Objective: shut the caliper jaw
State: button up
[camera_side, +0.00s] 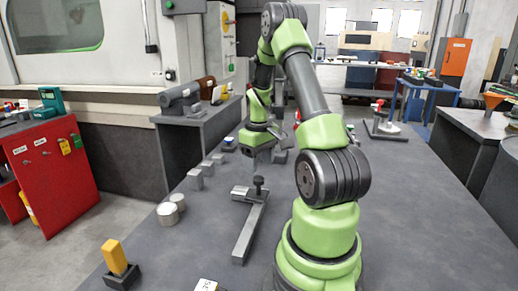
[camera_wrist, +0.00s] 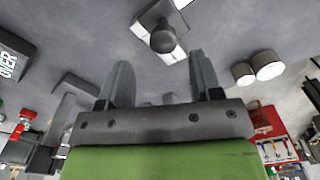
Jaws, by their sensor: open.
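The caliper (camera_side: 245,236) lies on the dark grey table in the side view, its long grey bar running toward the camera. A block-like jaw (camera_side: 240,192) and a dark round knob (camera_side: 258,183) are at its far end. In the wrist view the knob (camera_wrist: 163,38) stands on the caliper, with pale metal parts beside it, near the top edge. My gripper (camera_wrist: 160,78) is open and empty, its two fingers apart and short of the knob in the picture. In the side view my gripper (camera_side: 264,158) is beyond the knob. The gap between the jaws is too small to judge.
Two pale cylinders (camera_side: 168,213) stand left of the caliper and show in the wrist view (camera_wrist: 268,65). Several small grey blocks (camera_side: 195,178) stand farther back. A yellow piece in a dark holder (camera_side: 115,258) is at front left. The table right of my arm is mostly clear.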

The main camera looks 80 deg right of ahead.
notch_tip(320, 180, up, 6)
jog(key=shift+f, duration=0.15)
jog(key=w+a+r+t+h, duration=0.1)
jog(key=w+a+r+t, duration=0.15)
jog(key=a+r, duration=0.35)
jog(key=w+a+r+t, duration=0.1)
jog(key=w+a+r, duration=0.25)
jog(key=a, duration=0.45)
jog(key=s+a+r+t+y, duration=0.1)
jog(key=s+a+r+t, duration=0.1)
jog(key=s+a, duration=0.2)
jog(key=s+a+r+n+t+y, duration=0.1)
jog(key=s+a, duration=0.3)
jog(key=a, duration=0.7)
jog(key=shift+a+r+t+y, duration=0.15)
jog(key=shift+r+t+y, duration=0.2)
jog(key=shift+r+y, duration=0.2)
